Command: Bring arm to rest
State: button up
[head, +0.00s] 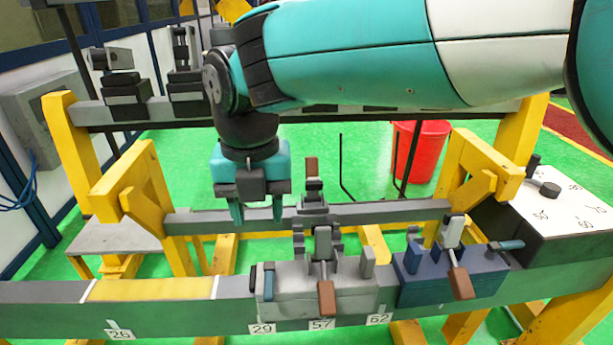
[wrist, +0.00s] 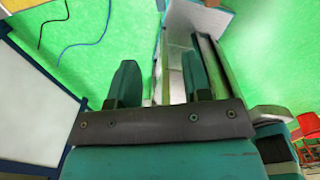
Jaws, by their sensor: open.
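My gripper (head: 257,214) hangs from the teal arm in the head view, pointing down with its two teal fingers apart. It is empty. It is just left of the clamp fixtures and in front of or above the grey cross rail (head: 390,213); the exact gap cannot be told. In the wrist view, the fingers (wrist: 160,85) stand apart with no object between them, and green floor and a grey beam show beyond.
A grey clamp block (head: 345,292) and a dark blue clamp block (head: 420,288) with brown-tipped handles sit on the front beam (head: 190,318). Yellow frames (head: 130,190) stand either side. A red bucket (head: 420,150) is behind. A dial box (head: 560,215) is at right.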

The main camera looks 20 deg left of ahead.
jog(key=w+d+r+m+y, duration=0.1)
jog(key=d+r+m, duration=0.1)
jog(key=d+m, duration=0.75)
jog(key=w+d+r+m+y, duration=0.1)
jog(key=d+r+m, duration=0.2)
jog(key=d+m, duration=0.65)
jog(key=s+d+f+m+y, duration=0.2)
jog(key=s+d+m, duration=1)
jog(key=d+m, duration=0.2)
jog(key=shift+s+d+f+m, duration=0.15)
jog(key=shift+d+f+m, duration=0.2)
jog(key=shift+m, duration=0.05)
